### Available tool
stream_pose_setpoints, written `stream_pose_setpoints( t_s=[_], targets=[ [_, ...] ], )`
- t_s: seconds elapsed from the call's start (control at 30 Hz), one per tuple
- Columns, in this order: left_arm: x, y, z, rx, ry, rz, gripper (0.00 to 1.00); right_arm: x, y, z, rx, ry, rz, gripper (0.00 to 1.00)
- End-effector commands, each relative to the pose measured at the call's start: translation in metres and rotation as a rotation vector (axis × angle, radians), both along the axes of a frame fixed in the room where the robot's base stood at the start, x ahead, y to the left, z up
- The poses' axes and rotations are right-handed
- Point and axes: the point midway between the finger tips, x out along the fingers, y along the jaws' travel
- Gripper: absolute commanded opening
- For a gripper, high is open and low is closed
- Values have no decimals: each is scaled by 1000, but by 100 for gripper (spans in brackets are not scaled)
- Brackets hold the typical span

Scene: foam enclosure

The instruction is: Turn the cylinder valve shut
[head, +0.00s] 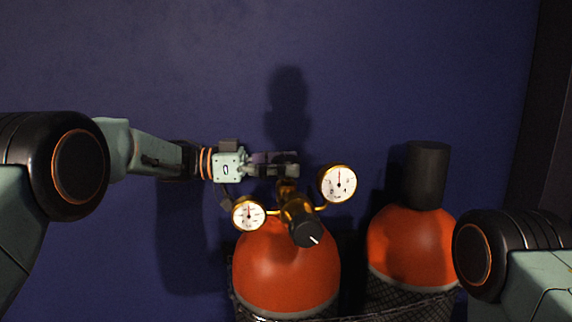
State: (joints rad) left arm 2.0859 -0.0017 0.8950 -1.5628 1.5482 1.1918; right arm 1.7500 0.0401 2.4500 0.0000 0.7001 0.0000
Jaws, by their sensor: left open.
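An orange-topped cylinder (285,268) stands at the lower middle of the head view. On it sits a brass regulator with two white dial gauges, one at the left (248,214) and one at the upper right (338,184). A black knob with a white mark (306,231) faces me at the front of the regulator. My left gripper (288,165) reaches in from the left, with its fingers at the top of the brass valve stem. It is open. The fingers hide what is at the top of the stem, and I cannot tell whether they touch it.
A second orange cylinder (412,240) with a black cap (427,172) stands to the right. A strap and dark netting (400,302) run round both cylinders. A dark blue wall (180,60) is behind. Part of my right arm shows at the lower right; its gripper is out of view.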

Motion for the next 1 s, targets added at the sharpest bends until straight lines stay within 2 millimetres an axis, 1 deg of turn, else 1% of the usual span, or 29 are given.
stream_pose_setpoints(
  t_s=[0.23, 0.33, 0.47, 0.6, 0.8, 0.9, 1.0],
  targets=[
    [0, 2, 1, -2, -2, 2, 73, 0, 0, 0, 0, 0, 0, 40],
    [1, 10, 2, -2, -2, 3, 73, 0, 0, 0, 0, 0, 0, 40],
    [0, 33, 2, -3, -2, 5, 73, 0, 0, 0, 0, 0, 0, 40],
    [-1, 63, 2, -4, -2, 5, 73, 0, 0, 0, 0, 0, 0, 40],
    [-2, 99, 1, -2, -2, 4, 73, 0, 0, 0, 0, 0, 0, 40],
    [-2, 110, 1, -2, -2, 2, 73, 0, 0, 0, 0, 0, 0, 40],
    [-3, 117, 1, -1, -1, 1, 73, 0, 0, 0, 0, 0, 0, 40]
  ],
)
